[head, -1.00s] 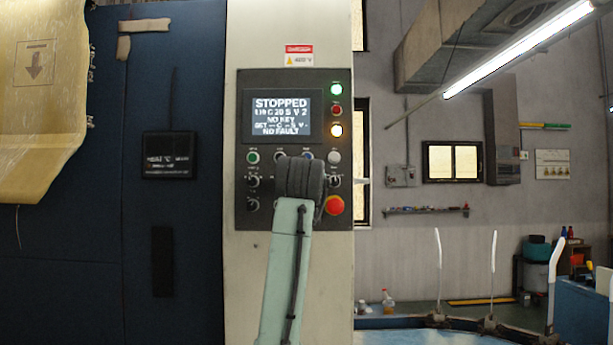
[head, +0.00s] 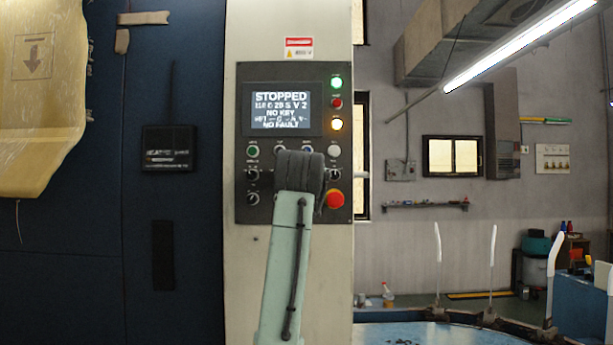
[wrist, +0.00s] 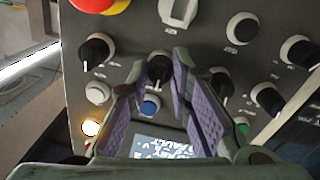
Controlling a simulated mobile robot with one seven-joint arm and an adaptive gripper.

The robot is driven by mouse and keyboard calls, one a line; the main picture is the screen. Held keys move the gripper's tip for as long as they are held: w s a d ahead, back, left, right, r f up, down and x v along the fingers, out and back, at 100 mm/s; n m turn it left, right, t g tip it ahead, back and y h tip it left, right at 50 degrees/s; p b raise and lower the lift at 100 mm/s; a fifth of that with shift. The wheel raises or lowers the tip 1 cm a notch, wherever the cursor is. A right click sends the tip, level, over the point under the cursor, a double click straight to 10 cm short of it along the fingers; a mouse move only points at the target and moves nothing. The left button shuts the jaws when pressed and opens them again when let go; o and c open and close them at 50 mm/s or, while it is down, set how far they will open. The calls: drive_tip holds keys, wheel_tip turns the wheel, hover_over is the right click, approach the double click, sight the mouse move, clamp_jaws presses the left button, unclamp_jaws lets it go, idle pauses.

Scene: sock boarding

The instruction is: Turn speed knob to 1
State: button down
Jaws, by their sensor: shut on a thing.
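The control panel (head: 245,205) is upright on a pale machine column. Its screen (head: 281,109) reads STOPPED, a line ending in V 2, NO KEY and NO FAULT. In the wrist view, where the panel appears upside down, my gripper (wrist: 159,71) has its two purple-padded fingers on either side of a black knob (wrist: 158,66) with a pale mark. It is shut on this knob. I cannot read the knob's label or its setting. In the head view my arm's wrist hides the gripper and this knob.
Other black knobs (wrist: 222,82) (wrist: 97,50) sit close on both sides. A blue button (wrist: 150,106) lies between the fingers, near the knob. A red emergency button (head: 335,199) is at the panel's lower right. Green, red and amber lamps (head: 337,124) are beside the screen.

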drive_tip(key=shift+n, duration=0.3)
drive_tip(key=n, duration=0.8)
drive_tip(key=shift+f, duration=0.1)
drive_tip(key=shift+n, duration=0.3)
idle(0.3)
drive_tip(key=c, duration=1.4)
unclamp_jaws()
drive_tip(key=shift+c, duration=0.2)
